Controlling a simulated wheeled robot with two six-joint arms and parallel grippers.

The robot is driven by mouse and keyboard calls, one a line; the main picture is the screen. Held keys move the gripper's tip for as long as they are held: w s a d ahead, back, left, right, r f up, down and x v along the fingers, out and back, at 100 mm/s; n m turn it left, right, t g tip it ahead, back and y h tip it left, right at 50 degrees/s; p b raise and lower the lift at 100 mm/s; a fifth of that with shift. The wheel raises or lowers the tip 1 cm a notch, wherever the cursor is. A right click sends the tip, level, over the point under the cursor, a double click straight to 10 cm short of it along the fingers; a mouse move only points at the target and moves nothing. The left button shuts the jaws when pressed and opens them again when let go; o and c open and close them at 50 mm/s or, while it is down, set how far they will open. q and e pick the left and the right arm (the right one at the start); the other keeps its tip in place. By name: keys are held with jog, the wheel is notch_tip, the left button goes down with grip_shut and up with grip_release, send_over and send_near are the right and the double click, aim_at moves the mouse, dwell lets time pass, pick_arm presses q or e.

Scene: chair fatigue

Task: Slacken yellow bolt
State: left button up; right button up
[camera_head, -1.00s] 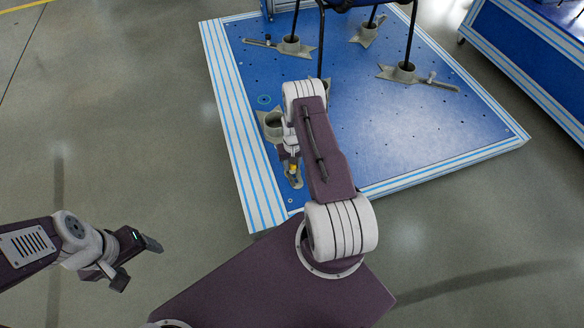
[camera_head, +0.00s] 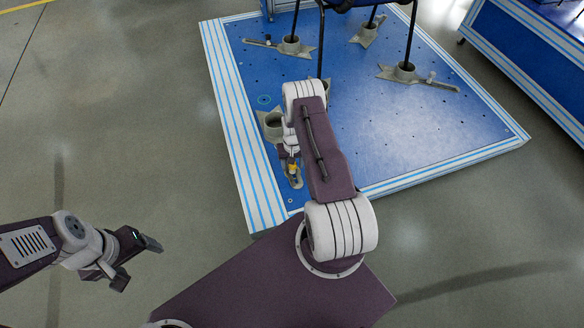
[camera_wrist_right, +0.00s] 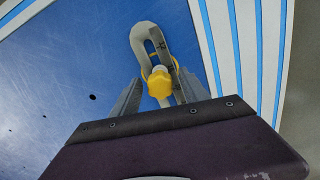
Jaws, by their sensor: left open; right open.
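The yellow bolt (camera_wrist_right: 159,82) has a lobed knob and sits at a slotted grey clamp bracket (camera_wrist_right: 146,45). In the head view the yellow bolt (camera_head: 292,168) is a small spot, partly covered by my right wrist. My right gripper (camera_wrist_right: 158,77) is open, with one finger on either side of the knob; I cannot tell whether either finger touches it. In the head view my right gripper (camera_head: 292,163) is mostly hidden by its own arm. My left gripper (camera_head: 139,262) is open and empty over the floor at the lower left.
The blue platform (camera_head: 380,150) has a striped edge and carries several grey clamp fixtures. Chair legs (camera_head: 410,40) stand in the cups of some. A grey cup (camera_head: 273,125) is close beside my right wrist. Another blue platform (camera_head: 530,50) is at the upper right.

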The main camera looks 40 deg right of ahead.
jog(key=shift+m, duration=0.3)
jog(key=m, duration=0.3)
jog(key=shift+m, duration=0.4)
jog(key=shift+m, duration=2)
